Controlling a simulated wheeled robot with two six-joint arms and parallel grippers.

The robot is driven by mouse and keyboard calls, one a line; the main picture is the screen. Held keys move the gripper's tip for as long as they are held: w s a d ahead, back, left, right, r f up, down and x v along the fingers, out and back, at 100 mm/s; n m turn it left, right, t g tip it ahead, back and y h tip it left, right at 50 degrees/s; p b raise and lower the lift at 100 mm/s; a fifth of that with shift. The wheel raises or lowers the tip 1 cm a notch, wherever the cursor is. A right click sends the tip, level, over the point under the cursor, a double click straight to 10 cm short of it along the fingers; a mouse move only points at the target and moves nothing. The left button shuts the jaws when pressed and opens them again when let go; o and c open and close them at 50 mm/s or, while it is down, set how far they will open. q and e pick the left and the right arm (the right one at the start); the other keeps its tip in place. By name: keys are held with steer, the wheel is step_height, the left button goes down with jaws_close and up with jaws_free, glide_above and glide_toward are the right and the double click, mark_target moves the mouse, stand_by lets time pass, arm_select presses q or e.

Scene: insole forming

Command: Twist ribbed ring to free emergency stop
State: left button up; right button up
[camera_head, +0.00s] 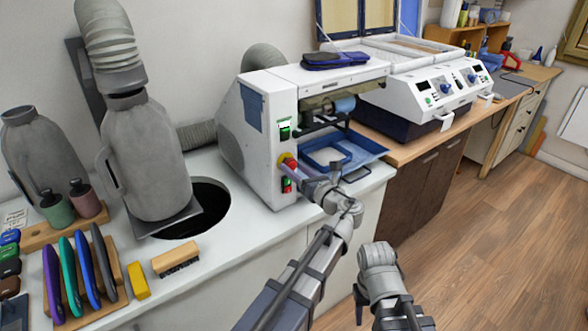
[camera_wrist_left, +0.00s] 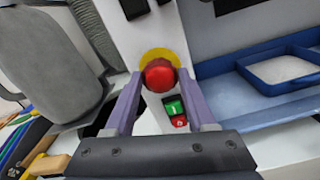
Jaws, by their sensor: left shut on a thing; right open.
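The emergency stop is a red mushroom button with a yellow backing disc on the front panel of the white machine (camera_head: 262,140). In the left wrist view the red button (camera_wrist_left: 159,75) sits between the tips of my left gripper (camera_wrist_left: 158,84), with the yellow disc (camera_wrist_left: 160,54) showing above it. My left gripper (camera_head: 292,165) is shut on the button in the head view, and its jaws partly hide it there. A ribbed ring cannot be made out. My right gripper (camera_head: 377,254) is low, in front of the counter, away from the machine and empty.
Green and red switches (camera_wrist_left: 175,111) sit just below the button. A blue tray (camera_head: 345,155) lies to the right of it. A round dark opening (camera_head: 205,205), a brush (camera_head: 175,259) and a yellow block (camera_head: 138,281) are on the counter to the left.

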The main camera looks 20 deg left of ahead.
arm_select(q)
steer(key=o, duration=1.1)
